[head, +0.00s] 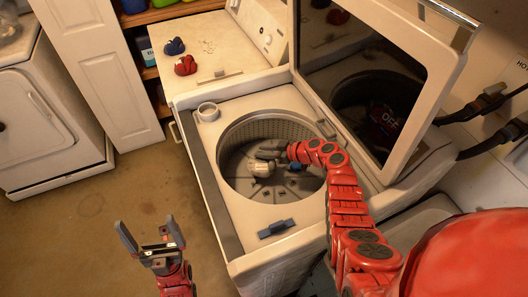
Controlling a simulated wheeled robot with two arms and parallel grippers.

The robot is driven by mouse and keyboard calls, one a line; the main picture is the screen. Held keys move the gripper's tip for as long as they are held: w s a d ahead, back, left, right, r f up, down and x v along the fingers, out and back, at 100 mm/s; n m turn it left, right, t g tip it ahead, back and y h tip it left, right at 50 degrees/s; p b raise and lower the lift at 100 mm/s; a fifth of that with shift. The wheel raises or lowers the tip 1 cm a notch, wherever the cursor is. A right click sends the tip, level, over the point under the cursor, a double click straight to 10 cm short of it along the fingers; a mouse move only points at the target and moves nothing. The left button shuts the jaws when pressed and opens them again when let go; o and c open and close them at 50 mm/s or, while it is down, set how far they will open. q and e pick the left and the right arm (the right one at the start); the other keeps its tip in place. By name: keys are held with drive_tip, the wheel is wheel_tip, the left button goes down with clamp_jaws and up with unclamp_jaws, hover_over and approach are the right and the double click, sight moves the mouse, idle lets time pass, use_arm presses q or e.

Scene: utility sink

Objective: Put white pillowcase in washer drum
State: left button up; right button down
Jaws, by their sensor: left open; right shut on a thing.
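The washer drum (231,189) is open, under a raised lid with a dark glass panel. A small crumpled white bundle, the white pillowcase (259,169), is inside the drum opening, left of its middle. My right arm reaches in over the rim from the right. My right gripper (266,152) is inside the opening at the bundle's upper edge and is shut on it. Whether the bundle touches the drum floor I cannot tell. My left gripper (149,238) is open and empty above the floor, left of the washer.
A small dark blue item (294,167) is in the drum, partly behind my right arm. Blue (174,46) and red (186,66) bundles lie on the white appliance behind. The raised lid (430,95) bounds the right side. Floor at left is clear.

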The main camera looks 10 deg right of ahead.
drive_tip(key=shift+f+b, duration=0.25)
drive_tip(key=shift+b, duration=0.1)
drive_tip(key=c, duration=0.6)
unclamp_jaws()
drive_tip(key=shift+s+f, duration=0.1)
drive_tip(key=shift+c, duration=0.2)
